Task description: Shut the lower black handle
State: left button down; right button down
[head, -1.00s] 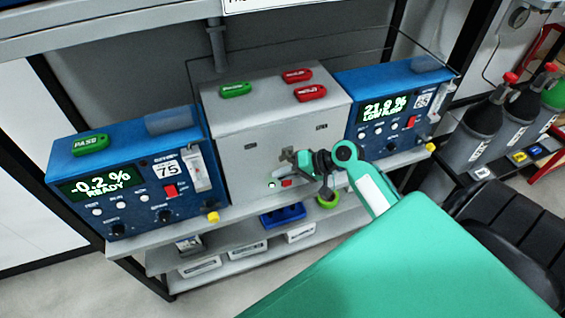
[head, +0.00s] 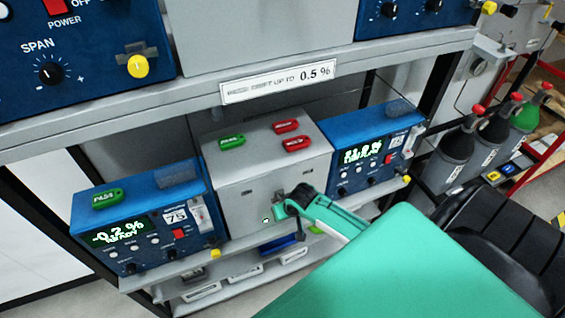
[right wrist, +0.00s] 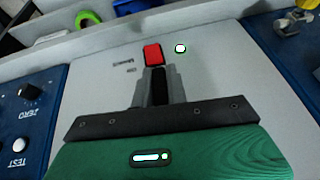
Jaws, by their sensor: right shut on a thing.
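The grey box (head: 238,194) stands on the lower shelf between two blue analysers. My right gripper (right wrist: 158,72) is at its front face, fingers pointing at the panel. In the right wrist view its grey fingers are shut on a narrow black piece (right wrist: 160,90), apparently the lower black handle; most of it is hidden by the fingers. A red switch (right wrist: 152,53) and a small white round light (right wrist: 181,48) sit on the panel just beyond the fingertips. My left gripper is not in view.
The left blue analyser (head: 150,228) and right blue analyser (head: 365,150) flank the box closely. The upper shelf (head: 200,105) with more instruments overhangs it. Gas bottles (head: 490,140) stand at the right. A blue holder (head: 280,243) lies on the shelf below.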

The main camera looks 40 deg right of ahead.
jog(key=shift+d+h+p, duration=0.15)
jog(key=shift+h+p, duration=0.2)
jog(key=shift+h, duration=0.05)
dwell(0.4)
jog(key=c, duration=1.4)
grip_release()
jog(key=shift+s+r, duration=0.1)
jog(key=b+v, duration=0.3)
jog(key=v, duration=1)
jog(key=shift+r, duration=0.3)
